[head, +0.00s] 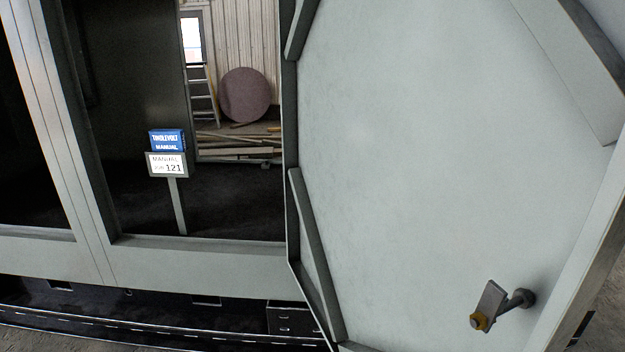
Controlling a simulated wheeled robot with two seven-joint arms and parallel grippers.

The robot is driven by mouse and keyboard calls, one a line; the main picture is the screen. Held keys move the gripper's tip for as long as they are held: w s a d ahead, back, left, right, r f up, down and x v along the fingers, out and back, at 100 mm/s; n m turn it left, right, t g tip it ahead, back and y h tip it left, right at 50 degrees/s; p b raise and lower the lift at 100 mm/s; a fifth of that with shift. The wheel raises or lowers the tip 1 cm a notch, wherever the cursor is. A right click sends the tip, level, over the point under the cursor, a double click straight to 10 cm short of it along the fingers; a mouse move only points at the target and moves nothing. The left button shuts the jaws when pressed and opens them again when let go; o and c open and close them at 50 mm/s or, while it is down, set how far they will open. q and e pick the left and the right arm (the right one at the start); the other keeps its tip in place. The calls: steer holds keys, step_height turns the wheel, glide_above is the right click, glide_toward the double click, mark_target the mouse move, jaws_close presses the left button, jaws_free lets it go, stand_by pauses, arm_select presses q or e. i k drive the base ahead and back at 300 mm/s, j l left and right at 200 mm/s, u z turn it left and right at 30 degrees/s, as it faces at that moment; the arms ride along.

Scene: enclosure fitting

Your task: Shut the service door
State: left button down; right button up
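The service door (430,150) is a large pale grey panel with raised edge strips. It fills the right half of the head view and stands open, swung out from the enclosure frame (190,262). A latch handle (490,305) with a grey lever and a yellowish tip sticks out near the door's lower right. The doorway to the left of the door is open and shows a dark interior. Neither of my grippers is in view.
Inside the doorway a small stand carries a blue manual (167,140) above a white label plate (167,164) reading 121. Behind are a round purplish disc (245,95), a ladder (202,100) and stacked planks (238,146). A dark base (150,318) runs below the frame.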

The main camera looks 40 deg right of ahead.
mark_target(435, 151)
steer(key=k+l, duration=0.15)
steer(key=l, duration=0.25)
steer(key=k+l, duration=0.15)
steer(key=l, duration=0.25)
steer(key=k+l+u, duration=0.1)
steer(key=l, duration=0.35)
steer(key=k+l, duration=0.2)
steer(key=l, duration=0.2)
steer(key=i+l, duration=0.1)
steer(key=l, duration=0.5)
steer(key=i+l+u, duration=0.1)
steer(key=l, duration=0.45)
steer(key=k+l+u, duration=0.2)
steer(key=k+l, duration=0.35)
